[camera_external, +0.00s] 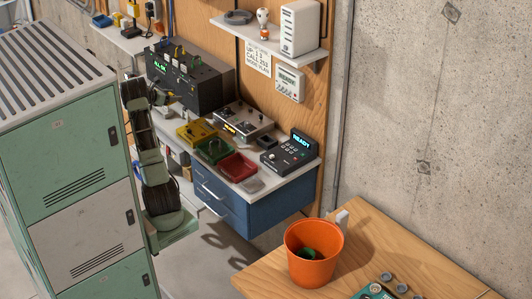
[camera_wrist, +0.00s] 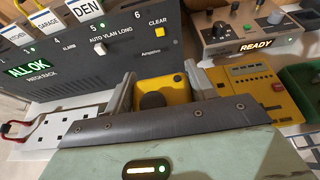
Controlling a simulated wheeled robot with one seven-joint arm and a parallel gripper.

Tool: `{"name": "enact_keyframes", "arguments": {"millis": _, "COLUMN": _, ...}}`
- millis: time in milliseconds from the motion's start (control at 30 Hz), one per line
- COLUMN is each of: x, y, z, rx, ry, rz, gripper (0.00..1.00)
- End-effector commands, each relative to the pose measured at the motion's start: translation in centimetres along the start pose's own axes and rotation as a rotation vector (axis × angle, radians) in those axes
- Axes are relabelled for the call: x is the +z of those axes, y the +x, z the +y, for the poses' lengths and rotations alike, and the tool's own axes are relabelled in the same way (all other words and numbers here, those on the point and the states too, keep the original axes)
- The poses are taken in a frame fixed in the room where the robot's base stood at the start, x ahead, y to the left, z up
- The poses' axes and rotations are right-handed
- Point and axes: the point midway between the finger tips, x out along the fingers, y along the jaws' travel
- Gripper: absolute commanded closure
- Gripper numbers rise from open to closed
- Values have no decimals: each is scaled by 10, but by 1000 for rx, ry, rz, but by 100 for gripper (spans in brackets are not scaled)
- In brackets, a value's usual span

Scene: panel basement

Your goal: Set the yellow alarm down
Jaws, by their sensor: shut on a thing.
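The yellow alarm (camera_wrist: 178,88) is a small yellow block with a dark round part on its face, seen in the wrist view. My gripper (camera_wrist: 160,88) is shut on it, one grey finger on each side. The dark wrist edge hides its lower part. In the external view my gripper (camera_external: 160,96) is in front of the black patch rack, and I cannot make out the alarm there. In the wrist view the patch rack (camera_wrist: 110,70) stands just behind the alarm. Whether the alarm touches the counter is hidden.
A white power strip (camera_wrist: 50,125) lies left of my gripper. Green lockers (camera_external: 65,150) stand close to my arm.

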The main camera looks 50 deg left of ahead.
Motion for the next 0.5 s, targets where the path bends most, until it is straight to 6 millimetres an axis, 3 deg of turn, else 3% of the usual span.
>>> {"name": "enact_keyframes", "arguments": {"millis": 500, "x": -73, "y": 30, "z": 0, "rx": 0, "ry": 0, "rz": -1, "gripper": 73}}
